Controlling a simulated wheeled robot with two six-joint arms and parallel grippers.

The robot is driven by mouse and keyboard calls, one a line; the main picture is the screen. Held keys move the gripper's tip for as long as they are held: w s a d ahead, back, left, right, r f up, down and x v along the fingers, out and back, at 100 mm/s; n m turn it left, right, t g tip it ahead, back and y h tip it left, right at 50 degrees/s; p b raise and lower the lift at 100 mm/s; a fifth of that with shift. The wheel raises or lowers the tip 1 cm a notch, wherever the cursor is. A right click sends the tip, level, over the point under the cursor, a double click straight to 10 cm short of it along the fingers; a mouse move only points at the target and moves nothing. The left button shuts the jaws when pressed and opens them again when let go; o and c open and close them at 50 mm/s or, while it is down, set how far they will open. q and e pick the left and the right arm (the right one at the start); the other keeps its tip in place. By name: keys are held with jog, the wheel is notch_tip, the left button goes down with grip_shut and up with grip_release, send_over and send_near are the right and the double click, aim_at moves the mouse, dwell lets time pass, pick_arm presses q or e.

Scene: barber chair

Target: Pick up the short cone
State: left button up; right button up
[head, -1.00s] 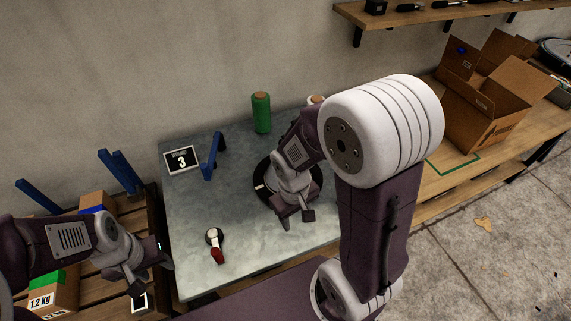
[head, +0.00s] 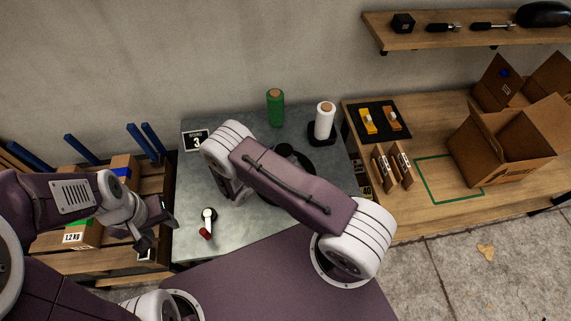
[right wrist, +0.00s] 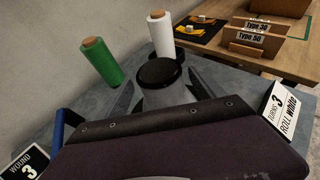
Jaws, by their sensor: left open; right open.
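Two thread cones stand at the back of the grey worktop: a green cone (head: 275,109) and a white cone (head: 324,121) on a black base. I cannot tell which one counts as the short cone. Both also show in the right wrist view, green (right wrist: 103,62) and white (right wrist: 161,36). My right gripper (right wrist: 161,88) is open and empty, in front of the cones, apart from them; in the head view my arm link hides most of it. My left gripper (head: 157,226) is open and empty at the worktop's left edge.
A red-ended crank (head: 207,223) is at the front left. A number 3 sign (head: 196,140) stands at the back left. Cardboard boxes (head: 505,150) are on the wooden bench, right.

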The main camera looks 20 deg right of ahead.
jog(key=shift+s+a+r, duration=0.1)
jog(key=p+x, duration=0.2)
jog(key=x, duration=0.4)
jog(key=shift+s+a, duration=0.15)
jog(key=shift+a, duration=0.05)
jog(key=shift+c, duration=0.6)
pick_arm(q)
jog(key=shift+s+a+r, duration=0.1)
jog(key=shift+a+r, duration=0.05)
jog(key=shift+r, duration=0.4)
jog(key=shift+s+a+r, duration=0.1)
jog(key=shift+r, duration=0.45)
pick_arm(e)
grip_shut()
